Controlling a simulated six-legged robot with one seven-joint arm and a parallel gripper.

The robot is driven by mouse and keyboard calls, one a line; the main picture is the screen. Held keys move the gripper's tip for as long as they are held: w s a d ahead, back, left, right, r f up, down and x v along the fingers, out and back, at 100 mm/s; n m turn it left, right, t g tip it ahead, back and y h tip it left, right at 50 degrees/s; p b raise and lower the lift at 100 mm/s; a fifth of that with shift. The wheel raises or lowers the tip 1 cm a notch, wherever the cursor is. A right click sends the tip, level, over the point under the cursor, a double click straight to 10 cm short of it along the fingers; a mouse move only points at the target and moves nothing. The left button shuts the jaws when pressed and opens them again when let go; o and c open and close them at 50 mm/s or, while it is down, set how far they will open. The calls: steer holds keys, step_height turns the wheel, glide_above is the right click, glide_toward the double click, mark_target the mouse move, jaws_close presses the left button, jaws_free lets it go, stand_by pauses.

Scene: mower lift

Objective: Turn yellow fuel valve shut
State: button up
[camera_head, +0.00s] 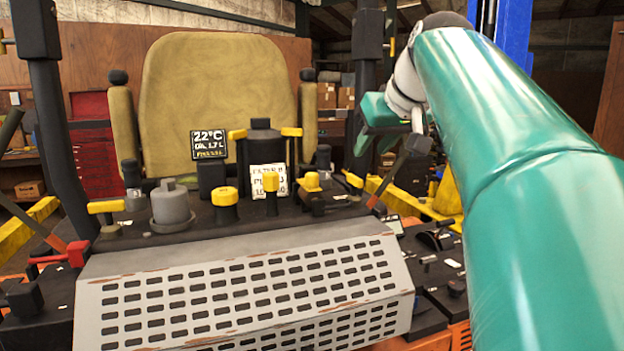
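Several yellow-topped controls stand on the dark deck behind a white slotted cover. They include a small yellow handle (311,181) on a dark base at right of centre, a yellow upright knob (271,181) and a round yellow cap (225,196). I cannot tell which of them is the fuel valve, nor whether it is open or shut. My gripper (376,143) hangs at upper right, above and behind the controls. It touches none of the yellow controls and nothing shows in it.
The white slotted cover (250,290) fills the front. A tan seat (215,105) stands behind the deck, with a display (209,144) reading 22°C before it. Dark posts rise at left and right. A red lever (62,255) is at far left.

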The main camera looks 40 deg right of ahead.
mark_target(355, 176)
steer(key=x, duration=1.3)
steer(key=shift+s+d+f, duration=0.15)
steer(key=shift+s, duration=0.05)
jaws_close()
